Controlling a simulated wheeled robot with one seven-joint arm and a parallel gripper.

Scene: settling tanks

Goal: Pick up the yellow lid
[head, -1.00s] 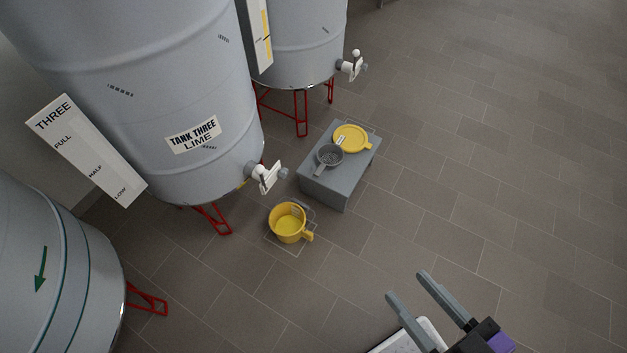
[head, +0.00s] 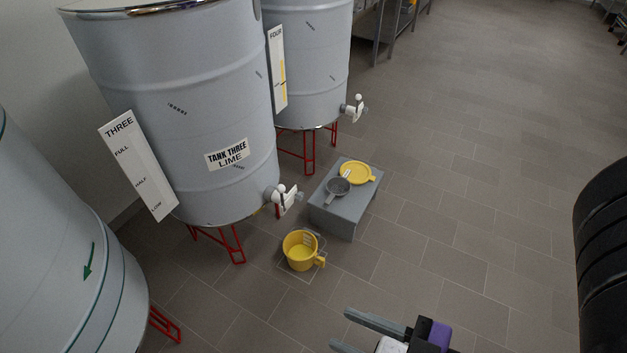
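The yellow lid (head: 356,172) lies flat on the grey low stand (head: 345,218), toward its far side. It is round with a small tab on its right and a pale label on its left. A grey strainer (head: 337,187) with a handle sits on the same stand, in front of the lid and close to it. My gripper (head: 341,330) is at the bottom of the view, its two fingers spread apart with nothing seen between them. It is well apart from the lid, on the near side of the stand.
A yellow bucket (head: 301,251) stands on the floor left of the stand. Tank three (head: 180,90), with a white tap (head: 285,197), rises behind it on red legs. Another tank (head: 310,60) stands behind the stand. The tiled floor (head: 470,200) to the right is clear.

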